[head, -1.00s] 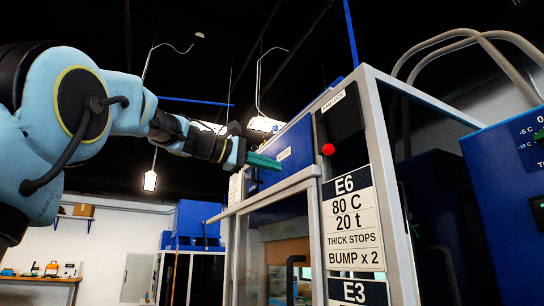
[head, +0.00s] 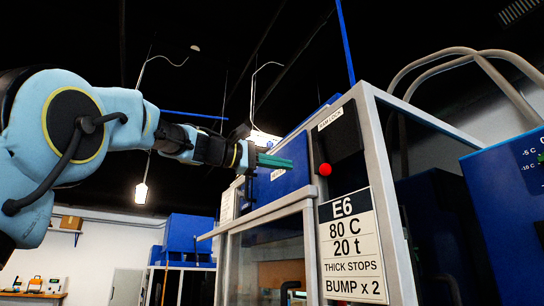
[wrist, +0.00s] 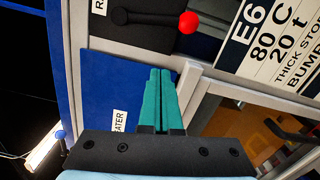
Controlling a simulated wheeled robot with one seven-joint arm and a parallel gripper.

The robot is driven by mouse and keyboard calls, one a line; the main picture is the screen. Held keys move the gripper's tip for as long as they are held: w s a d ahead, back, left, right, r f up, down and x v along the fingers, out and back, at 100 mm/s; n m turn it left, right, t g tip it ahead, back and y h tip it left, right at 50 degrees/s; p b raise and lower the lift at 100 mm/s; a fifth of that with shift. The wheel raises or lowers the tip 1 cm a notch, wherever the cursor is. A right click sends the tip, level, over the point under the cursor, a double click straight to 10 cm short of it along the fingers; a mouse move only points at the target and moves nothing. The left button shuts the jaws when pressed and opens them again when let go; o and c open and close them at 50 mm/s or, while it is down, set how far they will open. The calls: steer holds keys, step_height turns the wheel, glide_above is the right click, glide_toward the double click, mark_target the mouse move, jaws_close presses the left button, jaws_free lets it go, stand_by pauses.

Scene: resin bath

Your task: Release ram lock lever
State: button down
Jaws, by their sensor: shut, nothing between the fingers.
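The ram lock lever has a red ball knob (head: 325,169) and sits on a black plate (head: 340,135) labelled RAM LOCK at the upper front of the press frame. In the wrist view the red knob (wrist: 188,22) is at the top, at the right end of a dark lever arm (wrist: 145,17) that lies roughly level in that picture. My gripper (head: 290,163) has green fingers, held together and empty, to the left of the knob and apart from it. In the wrist view the gripper (wrist: 160,72) points up towards the lever, with a gap between.
A blue panel (wrist: 105,90) with a label lies beside my fingers. A sign reading E6, 80 C, 20 t (head: 352,245) hangs below the knob. A grey frame post (head: 385,150) stands right of the plate. A windowed door (head: 270,265) is below.

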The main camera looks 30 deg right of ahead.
mark_target(320, 162)
steer(key=s+d, duration=0.1)
steer(key=s+d+p, duration=0.1)
steer(key=d, duration=0.1)
steer(key=s+d+r+p, duration=0.1)
steer(key=shift+s+d, duration=0.3)
steer(key=shift+d, duration=0.05)
steer(key=shift+s+d+f+p, duration=0.15)
steer(key=shift+s+p, duration=0.2)
steer(key=shift+s, duration=0.1)
